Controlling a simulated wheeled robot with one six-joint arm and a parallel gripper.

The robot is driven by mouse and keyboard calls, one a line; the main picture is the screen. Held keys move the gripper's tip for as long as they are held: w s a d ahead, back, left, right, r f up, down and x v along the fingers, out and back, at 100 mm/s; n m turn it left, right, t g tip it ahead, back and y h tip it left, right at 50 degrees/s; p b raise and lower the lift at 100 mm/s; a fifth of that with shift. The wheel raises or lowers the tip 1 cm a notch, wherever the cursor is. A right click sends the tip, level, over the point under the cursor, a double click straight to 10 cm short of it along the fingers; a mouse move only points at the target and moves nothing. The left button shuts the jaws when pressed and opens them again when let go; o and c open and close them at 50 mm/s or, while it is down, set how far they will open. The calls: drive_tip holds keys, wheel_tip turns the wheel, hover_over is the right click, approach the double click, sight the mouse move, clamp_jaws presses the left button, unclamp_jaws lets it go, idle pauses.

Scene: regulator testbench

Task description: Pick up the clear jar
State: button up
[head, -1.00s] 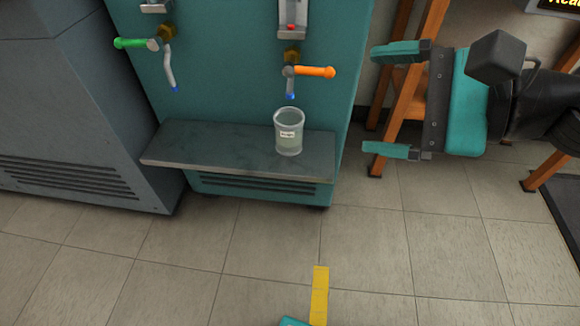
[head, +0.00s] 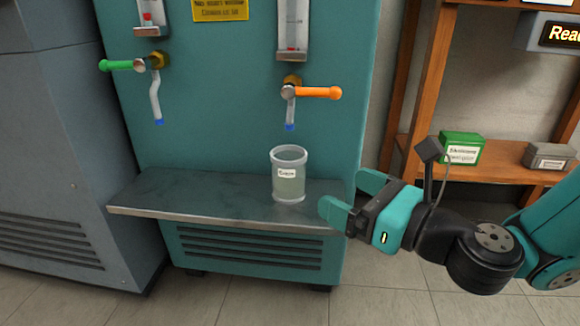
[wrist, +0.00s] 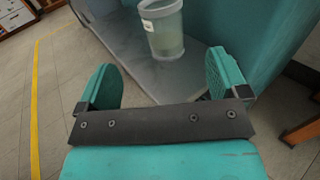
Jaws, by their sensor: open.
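The clear jar (head: 289,178) stands upright on the grey shelf (head: 160,200) of the teal testbench, below the orange-handled tap. It has a white label and a pale content. My gripper (head: 352,196) is to the right of the jar, jaws apart and empty, with its fingers pointing left toward it. In the wrist view the jar (wrist: 162,28) is ahead, beyond the fingertips and roughly between their lines. The gripper (wrist: 168,75) does not touch the jar.
The orange-handled tap (head: 318,92) hangs above the jar. A green-handled tap (head: 122,65) is on the left. A wooden rack (head: 480,170) with a green box (head: 459,148) stands to the right. A grey cabinet (head: 50,150) is at the left.

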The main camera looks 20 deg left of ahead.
sight(301, 167)
drive_tip(key=p+x, duration=0.4)
drive_tip(key=p, duration=0.1)
drive_tip(key=p+x, duration=0.2)
drive_tip(key=p, duration=0.1)
drive_tip(key=shift+a+r, duration=0.15)
drive_tip(key=shift+r, duration=0.2)
drive_tip(key=shift+w+a+f+p, duration=0.2)
drive_tip(key=shift+a+p, duration=0.15)
drive_tip(key=shift+p, duration=0.2)
drive_tip(key=shift+w+a+f+p, duration=0.15)
drive_tip(key=shift+a+p, duration=0.2)
drive_tip(key=shift+p, duration=0.2)
drive_tip(key=p, duration=0.3)
drive_tip(key=shift+w+a+r, duration=0.15)
drive_tip(key=shift+a+r, duration=0.15)
drive_tip(key=shift+a, duration=0.05)
drive_tip(key=p, duration=0.3)
drive_tip(key=shift+w+a, duration=0.15)
drive_tip(key=shift+a, duration=0.15)
drive_tip(key=a, duration=0.1)
drive_tip(key=w+a+f, duration=0.1)
drive_tip(key=shift+w+a+p, duration=0.1)
drive_tip(key=shift+a+p, duration=0.2)
drive_tip(key=shift+p, duration=0.1)
drive_tip(key=shift+w+a, duration=0.25)
drive_tip(key=shift+a, duration=0.15)
drive_tip(key=shift+r, duration=0.1)
drive_tip(key=c, duration=1.1)
